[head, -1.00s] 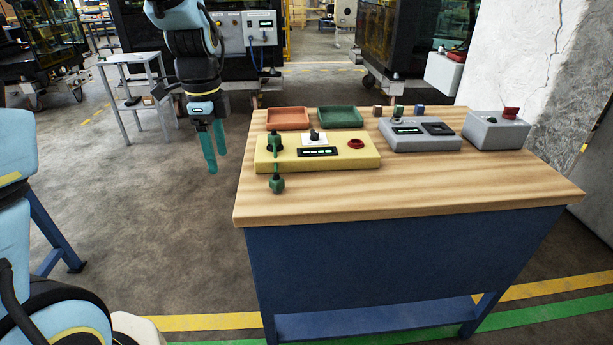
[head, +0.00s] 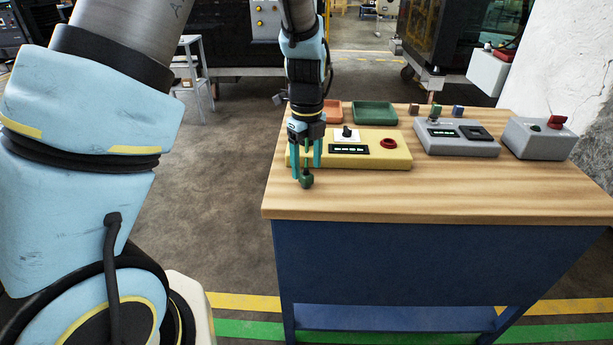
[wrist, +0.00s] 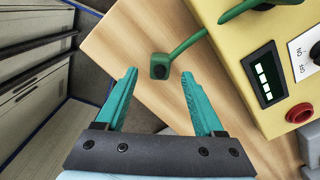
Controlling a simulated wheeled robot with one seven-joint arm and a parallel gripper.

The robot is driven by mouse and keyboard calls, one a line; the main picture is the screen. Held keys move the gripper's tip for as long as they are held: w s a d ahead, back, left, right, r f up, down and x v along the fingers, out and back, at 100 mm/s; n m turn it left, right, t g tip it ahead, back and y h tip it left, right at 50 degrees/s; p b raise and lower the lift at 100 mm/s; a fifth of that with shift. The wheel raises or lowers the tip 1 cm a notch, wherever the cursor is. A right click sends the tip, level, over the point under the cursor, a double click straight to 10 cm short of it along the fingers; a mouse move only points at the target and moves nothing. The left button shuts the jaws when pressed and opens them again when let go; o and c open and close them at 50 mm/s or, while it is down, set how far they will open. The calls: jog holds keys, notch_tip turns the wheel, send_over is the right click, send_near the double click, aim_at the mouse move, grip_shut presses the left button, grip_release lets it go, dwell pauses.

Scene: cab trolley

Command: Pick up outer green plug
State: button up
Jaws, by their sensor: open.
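The outer green plug (head: 306,180) is at the left front of the yellow box (head: 385,157), at the near end of a short green cable. In the wrist view the plug (wrist: 160,68) shows between and just beyond my fingertips, and its cable (wrist: 190,43) runs up right toward the box. My gripper (head: 306,172) is open and empty, pointing down over the table's left end. The teal fingers (wrist: 158,75) show a gap on both sides of the plug. The cable's other end is hidden behind my gripper in the head view.
The yellow box carries a lit display (head: 349,149), a white switch plate (head: 346,136) and a red ring (head: 389,143). A green tray (head: 375,113) and an orange tray stand behind it. Grey boxes (head: 456,143) stand right. The wooden tabletop (head: 420,198) is clear in front.

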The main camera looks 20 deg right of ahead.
aim_at(306, 173)
jog(key=shift+w+f+p, duration=0.1)
jog(key=shift+f+p, duration=0.4)
jog(key=shift+f, duration=1.3)
jog(key=shift+c, duration=0.2)
grip_shut()
